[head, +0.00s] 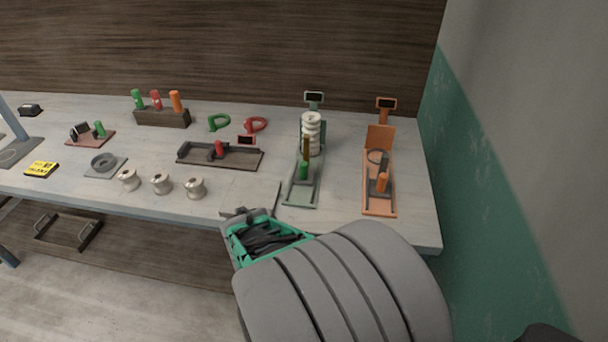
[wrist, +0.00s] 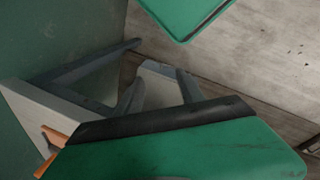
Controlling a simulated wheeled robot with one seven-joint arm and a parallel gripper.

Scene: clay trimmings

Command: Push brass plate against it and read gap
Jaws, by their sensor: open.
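The green gauge stand (head: 291,197) is on the right part of the bench. A stack of cream ringed pieces (head: 312,134) stands upright at its back. A narrow brass-coloured plate (head: 306,147) stands in front of the stack, with a green handle (head: 304,170) before it. I cannot tell whether plate and stack touch. The stand's display (head: 314,97) is too small to read. My gripper (head: 248,222) is at the bench's front edge, left of and nearer than the stand. In the wrist view my gripper (wrist: 180,82) is open, its green fingers apart with nothing held.
An orange gauge stand (head: 379,206) is to the right, near the bench end. A dark tray (head: 245,159) and several cream spools (head: 161,183) are to the left. A rack (head: 163,118) holds coloured handles at the back. The wall (head: 480,200) is close on the right.

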